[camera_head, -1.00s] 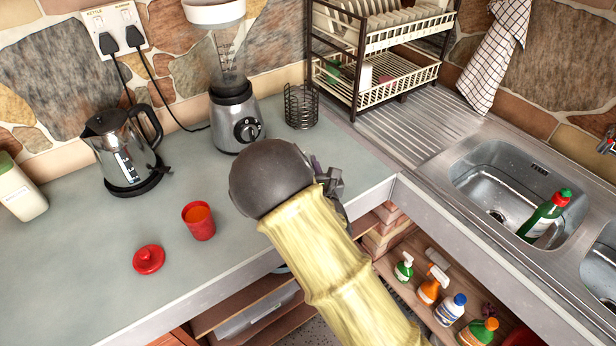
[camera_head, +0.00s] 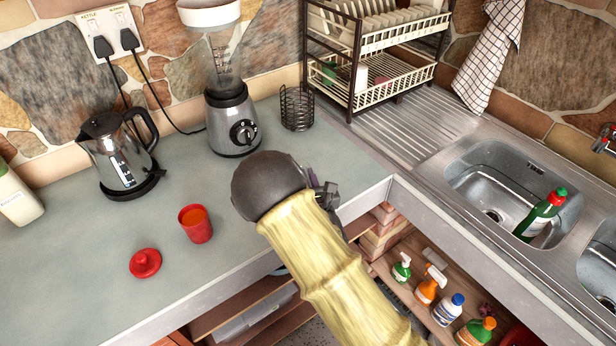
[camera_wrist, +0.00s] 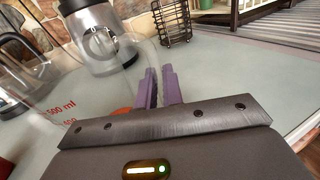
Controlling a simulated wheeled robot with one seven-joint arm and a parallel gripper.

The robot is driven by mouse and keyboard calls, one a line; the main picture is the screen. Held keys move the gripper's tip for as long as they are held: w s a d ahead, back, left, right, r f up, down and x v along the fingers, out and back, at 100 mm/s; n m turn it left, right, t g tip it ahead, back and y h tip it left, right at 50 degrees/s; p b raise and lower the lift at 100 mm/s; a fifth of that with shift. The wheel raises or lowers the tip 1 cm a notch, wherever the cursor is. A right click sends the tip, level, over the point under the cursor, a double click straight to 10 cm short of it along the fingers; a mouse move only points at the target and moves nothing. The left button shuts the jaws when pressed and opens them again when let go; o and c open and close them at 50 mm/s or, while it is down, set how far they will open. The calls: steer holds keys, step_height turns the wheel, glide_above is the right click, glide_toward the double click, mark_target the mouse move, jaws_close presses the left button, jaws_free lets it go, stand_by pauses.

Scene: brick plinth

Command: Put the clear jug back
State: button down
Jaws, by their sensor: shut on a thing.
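A clear jug (camera_wrist: 62,107) with red "500 ml" and "400" markings shows at the left of the wrist view, so transparent that the counter shows through it. My gripper (camera_wrist: 160,76) has its purple fingers close together, shut on the jug; the exact grip point is hard to make out. In the head view my dark wrist and yellow-sleeved arm hide the jug and most of the gripper, over the front edge of the counter (camera_head: 90,220).
A blender (camera_head: 232,125) and a wire holder (camera_head: 297,108) stand behind my wrist. A kettle (camera_head: 122,155), red cup (camera_head: 196,225) and red lid (camera_head: 145,263) are to the left. A dish rack (camera_head: 395,75) and sink (camera_head: 495,180) are right; bottles (camera_head: 448,308) sit below.

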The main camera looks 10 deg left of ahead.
steer(key=c, duration=1.5)
jaws_free()
steer(key=shift+c, duration=0.2)
steer(key=shift+r, duration=0.1)
steer(key=shift+s+d, duration=0.15)
steer(key=shift+s, duration=0.15)
steer(key=p+v, duration=0.1)
steer(key=v, duration=1)
steer(key=shift+s, duration=0.2)
